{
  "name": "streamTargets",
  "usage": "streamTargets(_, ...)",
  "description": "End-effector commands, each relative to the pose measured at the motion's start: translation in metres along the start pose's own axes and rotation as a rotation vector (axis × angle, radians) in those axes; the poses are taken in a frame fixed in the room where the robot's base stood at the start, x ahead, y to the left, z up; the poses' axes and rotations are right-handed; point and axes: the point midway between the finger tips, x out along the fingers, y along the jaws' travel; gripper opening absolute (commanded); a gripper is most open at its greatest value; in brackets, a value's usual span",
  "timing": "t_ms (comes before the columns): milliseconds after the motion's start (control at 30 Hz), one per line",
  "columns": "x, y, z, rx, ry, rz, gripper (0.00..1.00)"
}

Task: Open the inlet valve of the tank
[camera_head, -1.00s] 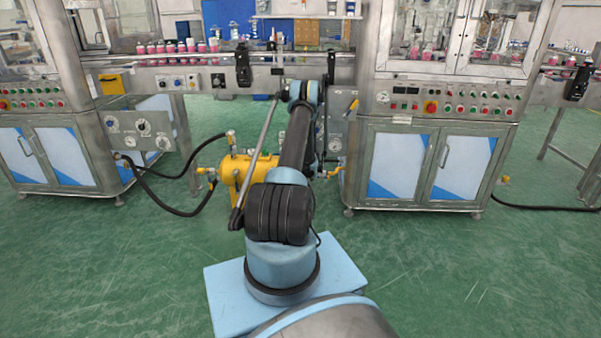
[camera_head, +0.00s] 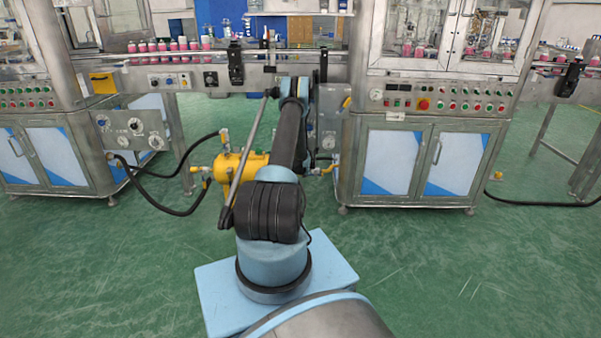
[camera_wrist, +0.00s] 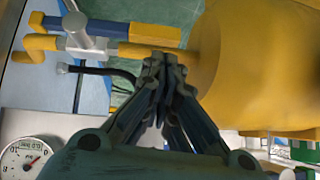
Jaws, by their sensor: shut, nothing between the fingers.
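The yellow tank (camera_head: 230,162) stands on the floor between two machine cabinets, partly hidden behind my arm. In the wrist view the tank (camera_wrist: 262,62) fills the upper right. A metal valve (camera_wrist: 80,38) with blue and yellow bar parts sits on a yellow pipe at the upper left there. In the head view a fitting with a black hose (camera_head: 197,171) is on the tank's left, and another yellow fitting (camera_head: 330,167) is on its right. Which valve is the inlet I cannot tell. My gripper (camera_wrist: 165,66) is shut and empty, its tips beside the tank and below-right of the valve.
A pressure gauge (camera_wrist: 25,158) shows at the lower left of the wrist view. Cabinets stand left (camera_head: 55,155) and right (camera_head: 390,162), with a conveyor (camera_head: 140,77) of pink bottles behind. Black hoses cross the floor on the left. Green floor (camera_head: 110,270) in front is clear.

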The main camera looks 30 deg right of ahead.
Motion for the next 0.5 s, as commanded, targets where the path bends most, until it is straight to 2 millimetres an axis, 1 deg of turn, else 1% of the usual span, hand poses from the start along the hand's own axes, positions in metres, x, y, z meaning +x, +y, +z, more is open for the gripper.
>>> streamTargets(167, -0.019, -0.005, -0.019, -0.001, 0.0, -0.001, 0.0)
streamTargets(500, -0.07, -0.008, -0.019, 0.0, 0.0, 0.0, 0.0)
